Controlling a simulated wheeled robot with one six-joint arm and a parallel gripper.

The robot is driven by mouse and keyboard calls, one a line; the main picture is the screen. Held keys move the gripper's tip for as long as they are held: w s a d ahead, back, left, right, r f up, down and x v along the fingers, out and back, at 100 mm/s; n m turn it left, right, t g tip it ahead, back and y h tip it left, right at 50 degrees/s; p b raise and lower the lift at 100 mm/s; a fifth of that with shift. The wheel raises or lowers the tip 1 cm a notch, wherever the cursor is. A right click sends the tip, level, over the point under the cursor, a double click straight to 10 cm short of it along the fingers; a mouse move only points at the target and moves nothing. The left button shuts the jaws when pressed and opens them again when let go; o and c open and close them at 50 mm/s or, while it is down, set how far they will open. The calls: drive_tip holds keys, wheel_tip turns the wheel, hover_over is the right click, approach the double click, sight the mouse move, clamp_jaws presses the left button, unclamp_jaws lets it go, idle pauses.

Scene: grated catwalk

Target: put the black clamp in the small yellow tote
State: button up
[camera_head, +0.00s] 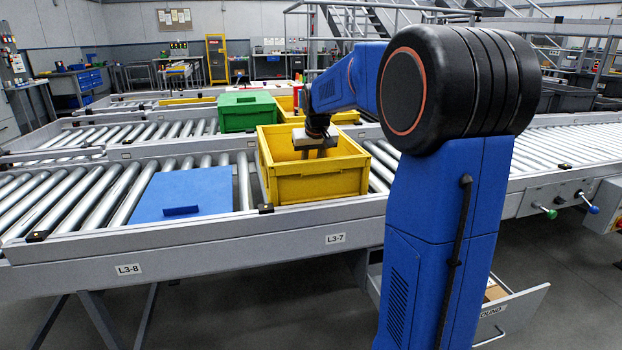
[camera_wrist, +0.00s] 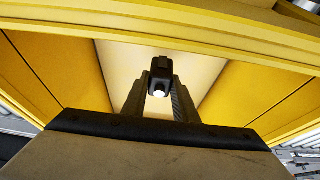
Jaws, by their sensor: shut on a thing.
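The small yellow tote (camera_head: 318,186) stands on the roller conveyor, and its inner walls fill most of the wrist view (camera_wrist: 50,70). My gripper (camera_head: 316,152) reaches down into the tote's opening from above. In the wrist view my gripper (camera_wrist: 160,98) is shut on the black clamp (camera_wrist: 161,68), a small dark piece with a bright round end. The clamp is held between the fingertips, over the pale tote floor (camera_wrist: 140,62). I cannot tell whether it touches the floor. In the head view the clamp is hidden by the tote's front wall.
A blue panel (camera_head: 185,192) with a small blue block (camera_head: 181,210) lies on the rollers left of the tote. A green tote (camera_head: 247,110) and another yellow tote (camera_head: 288,110) stand behind. Bare rollers (camera_head: 60,200) lie at left. An open drawer (camera_head: 515,308) is below right.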

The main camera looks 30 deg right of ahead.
drive_tip(key=shift+f, duration=1.85)
drive_tip(key=o, duration=1.1)
drive_tip(key=shift+f, duration=0.1)
drive_tip(key=v, duration=1.2)
drive_tip(key=shift+a, duration=0.1)
